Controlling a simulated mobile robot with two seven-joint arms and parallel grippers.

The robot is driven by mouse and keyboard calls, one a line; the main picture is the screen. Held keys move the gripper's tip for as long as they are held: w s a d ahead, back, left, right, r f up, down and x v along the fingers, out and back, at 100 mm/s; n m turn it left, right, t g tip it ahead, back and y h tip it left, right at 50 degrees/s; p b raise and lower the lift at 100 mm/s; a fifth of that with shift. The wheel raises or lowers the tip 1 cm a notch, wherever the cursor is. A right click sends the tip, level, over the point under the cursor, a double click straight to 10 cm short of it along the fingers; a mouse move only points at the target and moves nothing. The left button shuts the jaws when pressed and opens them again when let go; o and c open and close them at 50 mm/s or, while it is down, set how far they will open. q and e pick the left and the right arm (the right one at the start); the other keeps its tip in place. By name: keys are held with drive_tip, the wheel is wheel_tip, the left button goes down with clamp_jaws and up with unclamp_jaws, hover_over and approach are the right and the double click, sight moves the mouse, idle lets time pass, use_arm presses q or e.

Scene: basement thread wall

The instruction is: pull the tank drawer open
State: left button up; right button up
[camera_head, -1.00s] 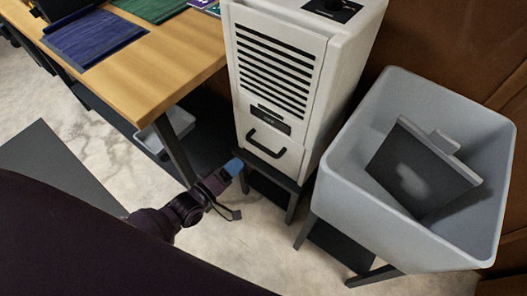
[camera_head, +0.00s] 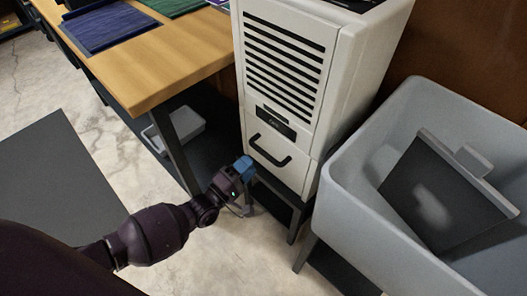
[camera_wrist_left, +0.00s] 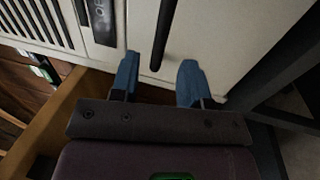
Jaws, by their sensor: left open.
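The tank drawer (camera_head: 287,172) is the low front panel of a white dehumidifier-like cabinet (camera_head: 283,68), and it looks shut. Its black bar handle (camera_head: 270,154) sits on the drawer's upper part, below a small dark display (camera_head: 276,122). My left gripper (camera_head: 245,168) is at the cabinet's lower left, just left of the drawer. In the left wrist view its two blue fingertips (camera_wrist_left: 158,80) are apart, with the dark handle (camera_wrist_left: 163,35) in line with the gap between them. I cannot tell whether they touch anything. My right gripper is not in view.
The cabinet stands on a dark stand (camera_head: 280,203). A grey tub (camera_head: 346,205) with a dark flat panel (camera_head: 440,190) in it stands close on the right. A wooden table (camera_head: 165,65) is on the left, with a pale bin (camera_head: 183,125) beneath. Floor in front is partly clear.

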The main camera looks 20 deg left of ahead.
sight(263, 150)
use_arm(q)
drive_tip(key=x, duration=0.6)
drive_tip(key=shift+w+d+b, duration=0.15)
drive_tip(key=shift+w+b, duration=0.2)
clamp_jaws()
